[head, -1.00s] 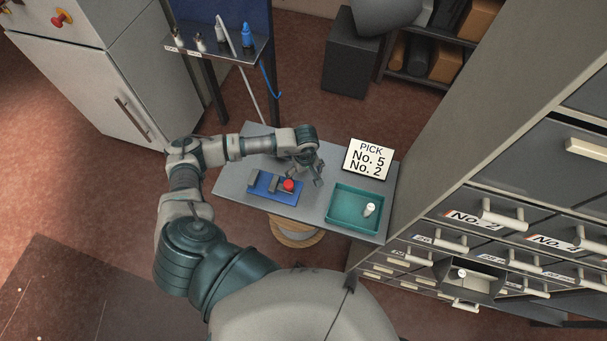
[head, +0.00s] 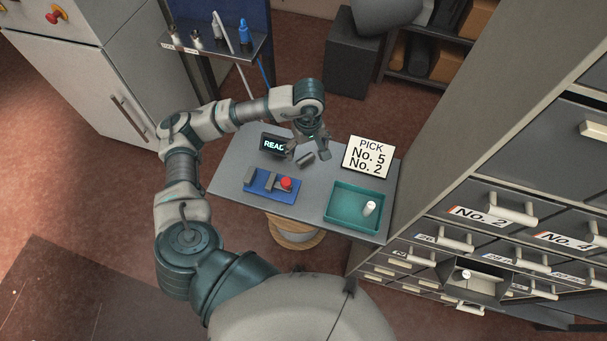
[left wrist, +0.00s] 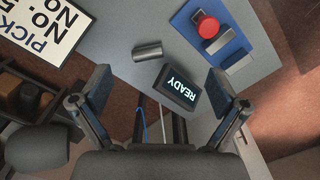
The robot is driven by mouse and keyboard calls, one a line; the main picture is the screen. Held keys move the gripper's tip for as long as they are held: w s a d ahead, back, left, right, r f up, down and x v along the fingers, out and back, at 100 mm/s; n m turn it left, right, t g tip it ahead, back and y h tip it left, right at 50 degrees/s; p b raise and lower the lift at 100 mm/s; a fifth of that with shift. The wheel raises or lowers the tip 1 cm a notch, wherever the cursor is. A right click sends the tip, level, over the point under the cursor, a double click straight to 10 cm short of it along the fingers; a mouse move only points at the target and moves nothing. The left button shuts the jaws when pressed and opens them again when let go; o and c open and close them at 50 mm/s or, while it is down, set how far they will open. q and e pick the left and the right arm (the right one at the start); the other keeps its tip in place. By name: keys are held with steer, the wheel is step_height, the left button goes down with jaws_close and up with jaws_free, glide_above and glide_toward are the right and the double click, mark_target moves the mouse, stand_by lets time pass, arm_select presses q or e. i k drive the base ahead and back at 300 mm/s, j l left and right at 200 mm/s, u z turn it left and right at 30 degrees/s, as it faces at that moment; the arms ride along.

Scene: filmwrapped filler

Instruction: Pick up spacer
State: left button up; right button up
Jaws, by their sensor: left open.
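A grey metallic cylinder, which looks like the spacer (left wrist: 147,51), lies on its side on the grey table (head: 235,170). It also shows in the head view (head: 306,159), just below the fingers. My left gripper (head: 308,148) is open and empty above the table's back part. In the left wrist view its two fingers (left wrist: 158,92) are wide apart, with the cylinder beyond them, not between the tips. A white cylinder (head: 369,208) stands in the teal tray (head: 340,220). My right gripper is not in view.
A small black display reading READY (left wrist: 178,87) stands close to the cylinder. A blue fixture (head: 262,190) with a red knob (head: 286,183) is at the table's front left. A PICK No. 5 No. 2 sign (head: 368,157) stands behind the tray. A drawer cabinet (head: 470,185) stands right, one small drawer open.

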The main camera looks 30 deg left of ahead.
mark_target(309, 157)
steer(key=j+z, duration=0.3)
steer(key=k+j+z, duration=0.15)
steer(key=j+z, duration=0.15)
steer(key=j, duration=0.2)
steer(key=k+j+z, duration=0.15)
steer(key=j+z, duration=0.15)
steer(key=k+j+z, duration=0.3)
steer(key=j, duration=0.15)
steer(key=i+j, duration=0.05)
steer(key=i, duration=0.05)
